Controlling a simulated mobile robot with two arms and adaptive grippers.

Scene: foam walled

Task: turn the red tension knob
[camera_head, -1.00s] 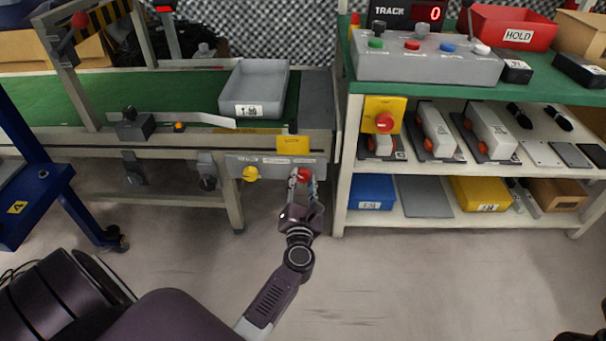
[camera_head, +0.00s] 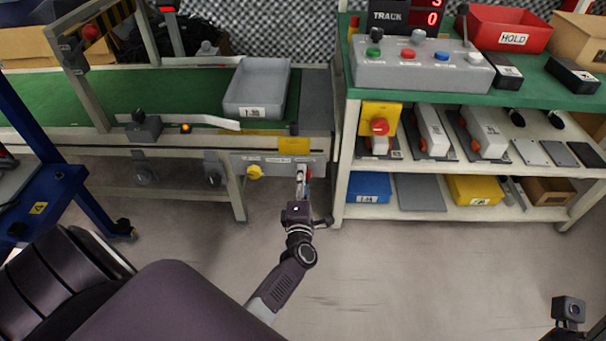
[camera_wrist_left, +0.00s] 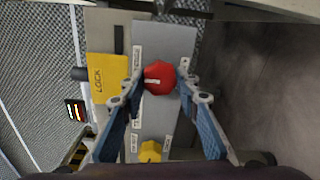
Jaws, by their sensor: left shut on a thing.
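The red tension knob (camera_wrist_left: 159,78) sits on a grey panel (camera_wrist_left: 165,38) under the conveyor's front rail, with its white mark lying nearly level in the left wrist view. My left gripper (camera_wrist_left: 161,84) is shut on the knob, one finger on each side. In the head view the left gripper (camera_head: 303,184) reaches up to the panel from below. It hides most of the knob there, and only a little red (camera_head: 308,172) shows. My right gripper's fingers are not in view.
A yellow knob (camera_head: 254,172) is on the same panel, left of the red one. A yellow LOCK plate (camera_wrist_left: 110,78) is beside the panel. A shelf unit (camera_head: 340,180) stands close on the right, a blue cart (camera_head: 75,195) on the left. The floor in front is clear.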

